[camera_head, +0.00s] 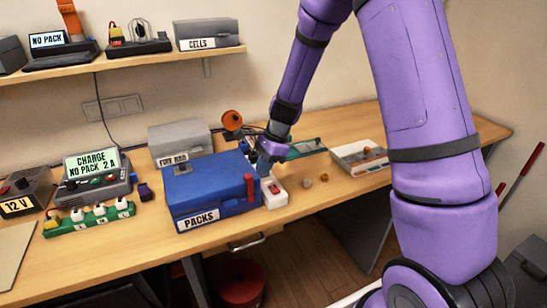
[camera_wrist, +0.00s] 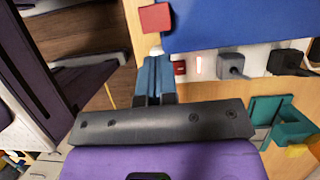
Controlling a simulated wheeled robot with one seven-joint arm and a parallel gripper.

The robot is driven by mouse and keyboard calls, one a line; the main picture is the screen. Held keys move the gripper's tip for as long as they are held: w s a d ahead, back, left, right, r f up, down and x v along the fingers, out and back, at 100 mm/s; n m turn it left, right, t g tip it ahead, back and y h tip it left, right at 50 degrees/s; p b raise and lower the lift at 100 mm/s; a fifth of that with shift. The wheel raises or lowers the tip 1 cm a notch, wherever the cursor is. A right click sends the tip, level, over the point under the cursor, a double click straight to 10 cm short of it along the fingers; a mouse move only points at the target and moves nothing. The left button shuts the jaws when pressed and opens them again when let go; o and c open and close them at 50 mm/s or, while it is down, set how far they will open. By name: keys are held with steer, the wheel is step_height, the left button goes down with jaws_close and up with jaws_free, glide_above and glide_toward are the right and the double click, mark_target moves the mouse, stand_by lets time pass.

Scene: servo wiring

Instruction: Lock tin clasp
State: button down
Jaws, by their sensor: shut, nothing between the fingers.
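The blue tin (camera_head: 205,187), labelled PACKS, sits on the bench with its lid down. A red clasp (camera_head: 249,187) stands upright at its right end; I cannot tell whether it is locked. In the wrist view the red clasp (camera_wrist: 155,17) shows beside the blue tin (camera_wrist: 240,28), just beyond my fingertips. My gripper (camera_wrist: 153,58) is shut and empty, with its blue fingers together. In the head view my gripper (camera_head: 265,166) is at the tin's right end, behind the clasp. I cannot tell whether it touches the tin.
A white switch box (camera_head: 274,193) with a red switch stands close against the tin's right. A grey tin (camera_head: 180,139) is behind it. A charger (camera_head: 93,178) and a green power strip (camera_head: 90,217) lie left. A white tray (camera_head: 359,158) is at right.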

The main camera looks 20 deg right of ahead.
steer(key=shift+a, duration=0.85)
steer(key=shift+a, duration=1.4)
steer(key=shift+d, duration=0.45)
glide_toward(250, 175)
steer(key=d, duration=0.1)
steer(key=d+r, duration=0.1)
steer(key=d, duration=0.2)
steer(key=shift+r, duration=0.4)
steer(key=shift+s+r, duration=0.1)
